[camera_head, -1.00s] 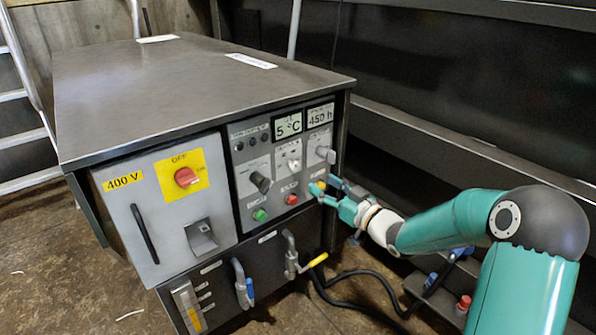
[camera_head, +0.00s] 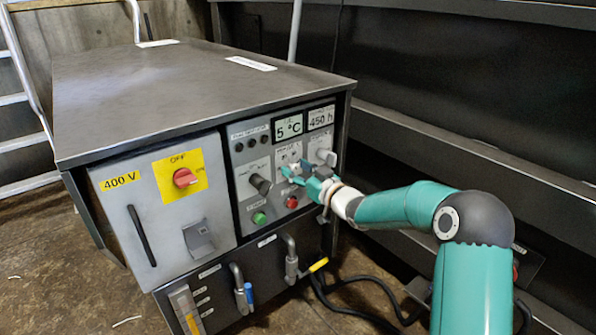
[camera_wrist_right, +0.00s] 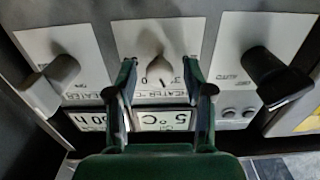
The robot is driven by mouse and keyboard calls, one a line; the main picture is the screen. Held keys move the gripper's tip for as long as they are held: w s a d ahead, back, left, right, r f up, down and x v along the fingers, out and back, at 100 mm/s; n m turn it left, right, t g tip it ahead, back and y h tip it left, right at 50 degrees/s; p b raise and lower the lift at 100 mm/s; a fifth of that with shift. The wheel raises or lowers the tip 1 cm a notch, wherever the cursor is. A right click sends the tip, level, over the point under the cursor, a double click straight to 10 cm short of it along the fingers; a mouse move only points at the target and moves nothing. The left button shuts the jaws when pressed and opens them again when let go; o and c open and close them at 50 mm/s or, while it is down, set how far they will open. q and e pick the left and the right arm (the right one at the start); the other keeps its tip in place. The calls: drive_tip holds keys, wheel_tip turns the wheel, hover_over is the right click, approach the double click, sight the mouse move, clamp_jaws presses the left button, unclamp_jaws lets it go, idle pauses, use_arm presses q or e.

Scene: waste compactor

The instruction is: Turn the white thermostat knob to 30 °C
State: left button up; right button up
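The white thermostat knob (camera_wrist_right: 153,68) is on a light plate in the middle of the right wrist view. In the head view it is largely hidden by my right gripper. The temperature display (camera_head: 288,127) reads 5 °C; it also shows in the right wrist view (camera_wrist_right: 163,120). My right gripper (camera_head: 291,173) is at the panel, just in front of the knob. In the right wrist view its two fingers (camera_wrist_right: 159,72) are apart, one on each side of the knob, with gaps visible. I cannot tell any contact. My left gripper is not in view.
A black knob (camera_head: 260,184) and a grey knob (camera_head: 327,157) flank the thermostat. Green (camera_head: 259,218) and red (camera_head: 291,202) buttons sit below. A red switch (camera_head: 185,178) is on the left cabinet door. Pipe valves (camera_head: 291,262) and black hoses are lower down.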

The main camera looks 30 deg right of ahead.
clamp_jaws()
drive_tip(key=shift+f+n+b, duration=0.15)
drive_tip(key=shift+n+b, duration=0.25)
drive_tip(key=shift+b, duration=0.2)
drive_tip(key=shift+n, duration=0.5)
drive_tip(key=shift+o, duration=0.5)
unclamp_jaws()
drive_tip(key=shift+s, duration=0.15)
drive_tip(key=s, duration=1.1)
drive_tip(key=shift+s+d, duration=0.35)
drive_tip(key=shift+d, duration=0.1)
